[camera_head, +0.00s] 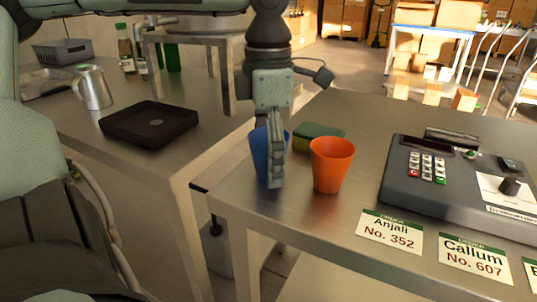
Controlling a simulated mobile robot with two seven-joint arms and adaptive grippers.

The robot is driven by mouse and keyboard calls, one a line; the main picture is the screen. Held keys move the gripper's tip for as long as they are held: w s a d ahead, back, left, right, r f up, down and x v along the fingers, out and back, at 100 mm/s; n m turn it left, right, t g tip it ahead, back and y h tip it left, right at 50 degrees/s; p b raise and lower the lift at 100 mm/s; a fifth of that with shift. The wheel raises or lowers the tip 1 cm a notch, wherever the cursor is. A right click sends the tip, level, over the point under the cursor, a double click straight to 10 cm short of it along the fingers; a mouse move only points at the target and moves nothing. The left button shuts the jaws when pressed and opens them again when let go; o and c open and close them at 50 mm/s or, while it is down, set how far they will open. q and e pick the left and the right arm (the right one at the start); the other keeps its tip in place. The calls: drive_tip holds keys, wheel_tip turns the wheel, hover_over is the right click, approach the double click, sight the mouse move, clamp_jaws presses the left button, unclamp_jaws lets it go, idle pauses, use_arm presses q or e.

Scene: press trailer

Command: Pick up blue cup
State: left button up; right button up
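The blue cup (258,158) stands upright near the left edge of the right-hand metal table (232,197). My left gripper (276,182) points straight down at the cup, with its fingers in front of the cup's right part and covering much of it. The fingers are seen nearly edge-on, so I cannot tell whether they are closed on the cup or how far apart they are. My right gripper is not in view.
An orange cup (331,165) stands close to the right of my fingers. A green-yellow sponge (318,137) lies behind it. A keypad terminal (445,175) and name cards (391,232) are further right. A black tray (149,124) and metal jug (93,88) are on the left counter.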

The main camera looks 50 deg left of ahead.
use_arm(q)
drive_tip(key=c, duration=0.9)
drive_tip(key=shift+r, duration=0.1)
